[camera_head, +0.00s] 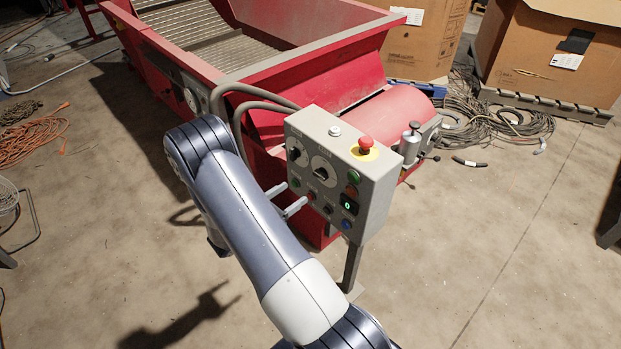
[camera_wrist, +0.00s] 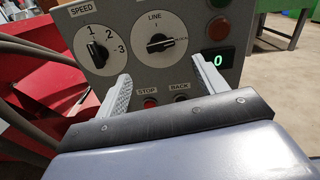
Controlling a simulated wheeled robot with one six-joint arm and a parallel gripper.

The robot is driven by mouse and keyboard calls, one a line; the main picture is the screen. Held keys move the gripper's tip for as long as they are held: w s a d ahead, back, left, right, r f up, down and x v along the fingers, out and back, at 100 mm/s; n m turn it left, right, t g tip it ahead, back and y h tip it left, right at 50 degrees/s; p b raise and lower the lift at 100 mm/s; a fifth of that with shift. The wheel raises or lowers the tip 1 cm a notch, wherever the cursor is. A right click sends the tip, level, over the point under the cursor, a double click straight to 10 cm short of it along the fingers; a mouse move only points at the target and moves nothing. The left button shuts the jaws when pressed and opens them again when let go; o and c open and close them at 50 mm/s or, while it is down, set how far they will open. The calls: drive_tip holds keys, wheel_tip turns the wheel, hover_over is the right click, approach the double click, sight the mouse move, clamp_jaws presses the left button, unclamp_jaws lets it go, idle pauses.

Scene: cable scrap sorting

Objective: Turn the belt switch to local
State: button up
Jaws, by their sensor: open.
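The grey control box (camera_head: 378,206) stands on a post. Its face has a black rotary switch on a round white plate marked LINE (camera_wrist: 159,43); the same switch shows in the head view (camera_head: 321,171). Its handle lies nearly sideways, with a white mark toward the right; the small lettering there is too blurred to read. A second black rotary switch, marked SPEED (camera_wrist: 98,53), is to its left. My gripper (camera_head: 289,199) is open and empty in front of the panel's lower part. In the wrist view its fingers (camera_wrist: 162,78) stand apart, below the LINE switch.
A red emergency button (camera_head: 366,145) and a white button (camera_head: 335,131) are on the box top. A green display (camera_wrist: 218,60) reads 0. The red machine (camera_head: 300,45) stands behind.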

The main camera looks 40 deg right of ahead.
sight(318, 177)
drive_tip(key=d, duration=0.9)
drive_tip(key=shift+w, duration=0.3)
drive_tip(key=c, duration=1)
drive_tip(key=m+b, duration=0.1)
drive_tip(key=b, duration=0.1)
drive_tip(key=shift+f+m+b, duration=0.15)
drive_tip(key=shift+m+b, duration=0.15)
drive_tip(key=shift+b, duration=0.05)
